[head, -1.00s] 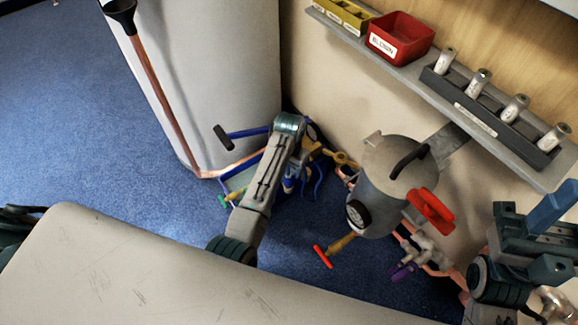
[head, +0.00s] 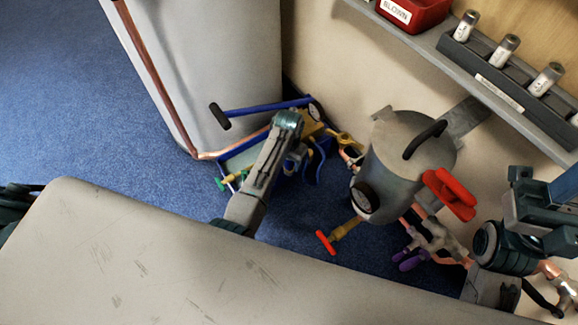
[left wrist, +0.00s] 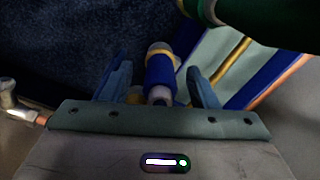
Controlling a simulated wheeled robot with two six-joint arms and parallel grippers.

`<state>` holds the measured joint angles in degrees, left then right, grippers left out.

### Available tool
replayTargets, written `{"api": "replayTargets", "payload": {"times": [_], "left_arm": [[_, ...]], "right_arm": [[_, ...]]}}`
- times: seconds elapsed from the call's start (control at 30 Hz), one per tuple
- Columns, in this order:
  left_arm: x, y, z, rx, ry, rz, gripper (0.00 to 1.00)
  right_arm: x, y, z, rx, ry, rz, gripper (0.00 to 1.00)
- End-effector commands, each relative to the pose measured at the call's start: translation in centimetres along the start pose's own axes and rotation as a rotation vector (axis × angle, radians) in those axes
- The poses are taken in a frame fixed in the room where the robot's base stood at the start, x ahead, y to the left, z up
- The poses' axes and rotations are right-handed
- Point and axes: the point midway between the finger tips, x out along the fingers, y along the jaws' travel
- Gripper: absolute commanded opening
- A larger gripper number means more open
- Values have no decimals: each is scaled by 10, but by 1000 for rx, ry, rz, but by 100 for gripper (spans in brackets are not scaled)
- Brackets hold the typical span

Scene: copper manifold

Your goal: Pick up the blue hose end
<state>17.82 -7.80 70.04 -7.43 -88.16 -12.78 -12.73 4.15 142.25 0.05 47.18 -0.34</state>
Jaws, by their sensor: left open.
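The blue hose end (left wrist: 160,72), a short blue cylinder with a yellow band and a pale metal tip, shows in the left wrist view. It lies between the two blue fingers of my left gripper (left wrist: 160,85). The gripper is open, with a visible gap on both sides of the hose end. In the head view my left arm reaches down among blue parts near the floor, and its link hides much of the gripper there. A blue hose (head: 318,165) loops beside it. My right gripper is at the right edge of the head view, and its jaw opening is unclear.
A grey canister (head: 395,165) with a gauge and red handle stands right of my left arm. Copper pipe, valves and a white cylinder (head: 215,65) are close. A shelf (head: 440,50) runs along the wall.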

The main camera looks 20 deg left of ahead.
Motion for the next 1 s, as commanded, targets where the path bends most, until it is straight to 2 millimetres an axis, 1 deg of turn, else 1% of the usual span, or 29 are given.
{"api": "replayTargets", "payload": {"times": [0.03, 0.07, 0.27, 0.37, 0.4, 0.47, 0.53, 0.83, 1.0], "left_arm": [[7, 0, -1, 0, 1, 0, 54], [8, 0, -1, 0, 2, -1, 54], [6, 0, -1, 0, 3, -1, 54], [6, 0, -1, 0, 3, -1, 36], [6, 0, -1, 0, 3, -1, 28], [6, 0, -1, 0, 3, 0, 17], [6, 0, -1, 0, 3, 0, 3], [5, 0, -1, 0, 3, 0, 2], [-2, -1, -1, -1, 2, -1, 2]], "right_arm": [[-3, 0, 0, -1, 6, 3, 39], [-2, 0, 0, -1, 8, 3, 39], [3, 0, -1, -1, 16, 4, 39], [3, 0, -2, -1, 17, 4, 39], [3, 0, -2, -1, 16, 4, 39], [2, 0, -2, 0, 16, 4, 39], [2, 0, -2, 0, 16, 4, 39], [2, 0, -2, 1, 12, 2, 39], [6, 0, -1, 1, -2, -2, 39]]}}
